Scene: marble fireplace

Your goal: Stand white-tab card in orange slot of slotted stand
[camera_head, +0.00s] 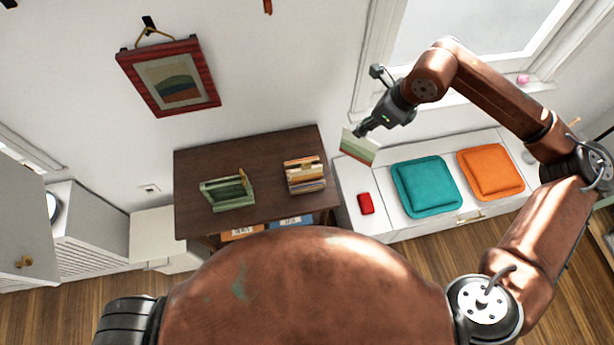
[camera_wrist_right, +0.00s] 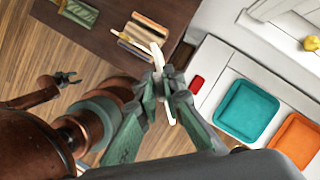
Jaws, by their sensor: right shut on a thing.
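My right gripper (camera_head: 362,131) is shut on a card (camera_head: 358,148) with pale and green bands. It holds the card in the air, right of the dark wooden table. In the right wrist view the card (camera_wrist_right: 158,56) shows nearly edge-on as a thin white strip between the fingertips; I cannot make out a tab. A block with cream, orange and dark bands (camera_head: 304,174), apparently the slotted stand, sits on the table's right part, left of the card and apart from it. Its orange slot is too small to tell. My left gripper (camera_wrist_right: 68,78) shows small, apparently open and empty, in the right wrist view.
A green rack (camera_head: 227,192) stands on the dark table (camera_head: 266,155), left of the banded block. A white bench (camera_head: 390,213) at right bears a red object (camera_head: 366,203), a teal cushion (camera_head: 426,186) and an orange cushion (camera_head: 490,172). A red-framed picture (camera_head: 170,77) hangs above.

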